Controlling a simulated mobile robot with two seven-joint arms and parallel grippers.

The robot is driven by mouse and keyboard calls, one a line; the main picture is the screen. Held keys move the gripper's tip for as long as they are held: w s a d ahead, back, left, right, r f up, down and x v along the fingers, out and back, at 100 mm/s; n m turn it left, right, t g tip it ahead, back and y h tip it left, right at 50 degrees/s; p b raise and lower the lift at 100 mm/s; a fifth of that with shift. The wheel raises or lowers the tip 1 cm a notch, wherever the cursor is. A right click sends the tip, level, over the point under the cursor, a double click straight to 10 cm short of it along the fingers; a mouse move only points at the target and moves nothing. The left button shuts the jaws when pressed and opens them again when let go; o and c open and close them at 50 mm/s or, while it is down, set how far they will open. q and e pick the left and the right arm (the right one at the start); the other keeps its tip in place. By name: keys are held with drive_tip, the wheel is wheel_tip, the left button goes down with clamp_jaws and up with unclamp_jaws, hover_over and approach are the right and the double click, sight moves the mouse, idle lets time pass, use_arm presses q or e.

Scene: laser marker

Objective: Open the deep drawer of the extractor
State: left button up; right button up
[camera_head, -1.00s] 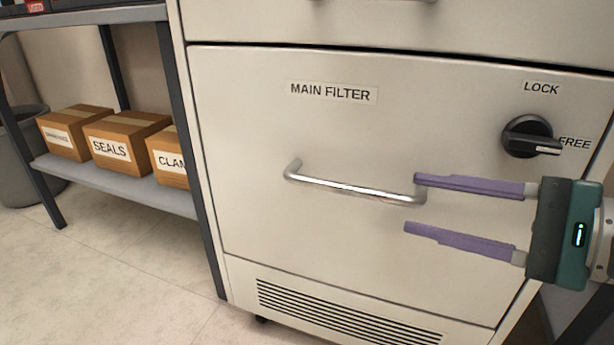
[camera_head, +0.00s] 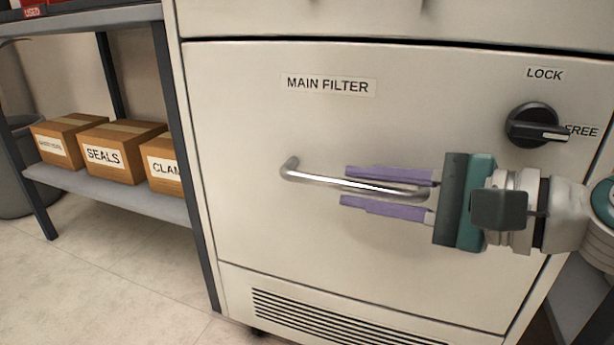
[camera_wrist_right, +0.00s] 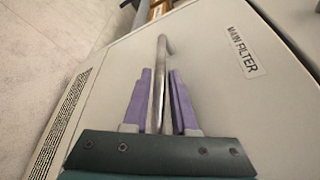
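The deep drawer (camera_head: 260,225), labelled MAIN FILTER, is the large lower front of the pale extractor cabinet. It looks flush with the cabinet. Its bar handle (camera_head: 330,184) also shows in the right wrist view (camera_wrist_right: 160,62). My right gripper (camera_head: 345,186) has one purple finger above the handle's right part and one below it. In the right wrist view, the bar runs between the fingers (camera_wrist_right: 160,82), with a narrow gap still visible beside it. The black lock knob (camera_head: 533,126) has its pointer towards FREE. My left gripper is not in view.
Another drawer front (camera_head: 300,20) is above the deep drawer. A vent grille (camera_head: 330,315) is below it. At left, a shelf (camera_head: 120,195) holds cardboard boxes, including SEALS (camera_head: 115,152), with a grey bin (camera_head: 12,170) beside it. The floor (camera_head: 90,285) in front looks clear.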

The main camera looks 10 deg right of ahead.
clamp_jaws()
idle(1.0)
